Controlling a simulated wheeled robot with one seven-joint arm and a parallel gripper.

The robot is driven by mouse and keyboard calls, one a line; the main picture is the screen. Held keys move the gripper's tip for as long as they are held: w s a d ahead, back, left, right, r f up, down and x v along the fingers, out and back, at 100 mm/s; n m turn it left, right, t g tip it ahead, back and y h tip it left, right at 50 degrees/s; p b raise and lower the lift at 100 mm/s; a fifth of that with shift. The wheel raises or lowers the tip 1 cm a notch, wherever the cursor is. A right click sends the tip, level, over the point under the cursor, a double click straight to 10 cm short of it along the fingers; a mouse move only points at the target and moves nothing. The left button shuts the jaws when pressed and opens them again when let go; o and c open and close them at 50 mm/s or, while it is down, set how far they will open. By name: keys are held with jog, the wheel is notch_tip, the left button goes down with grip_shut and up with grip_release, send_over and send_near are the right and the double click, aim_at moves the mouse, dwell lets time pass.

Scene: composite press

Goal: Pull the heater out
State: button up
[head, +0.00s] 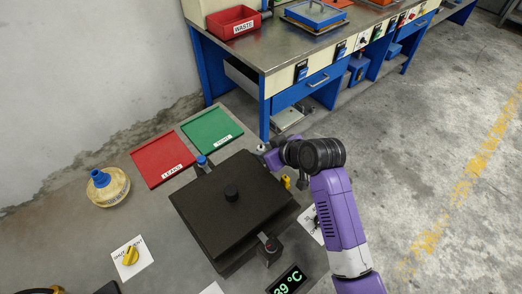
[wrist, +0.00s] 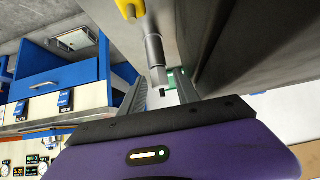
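A dark, square, box-like unit (head: 228,212) with a round knob on top sits on the grey bench in the head view. I cannot tell which part of it is the heater. My gripper (head: 264,152) is by its far right corner, partly hidden by my wrist. In the wrist view a grey metal rod (wrist: 155,55) with a yellow piece (wrist: 130,8) at its upper end reaches toward my gripper (wrist: 159,88). The two fingers are apart, one on each side of the rod's tip. I see no clear contact between fingers and rod.
Red (head: 163,159) and green (head: 212,129) mats lie behind the unit. A blue workbench (head: 290,60) stands beyond. The floor at right is clear.

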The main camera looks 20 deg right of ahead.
grip_shut()
jog(key=shift+r, duration=0.2)
notch_tip(320, 180, up, 8)
jog(key=p, duration=0.8)
dwell(1.1)
jog(key=shift+r, duration=0.1)
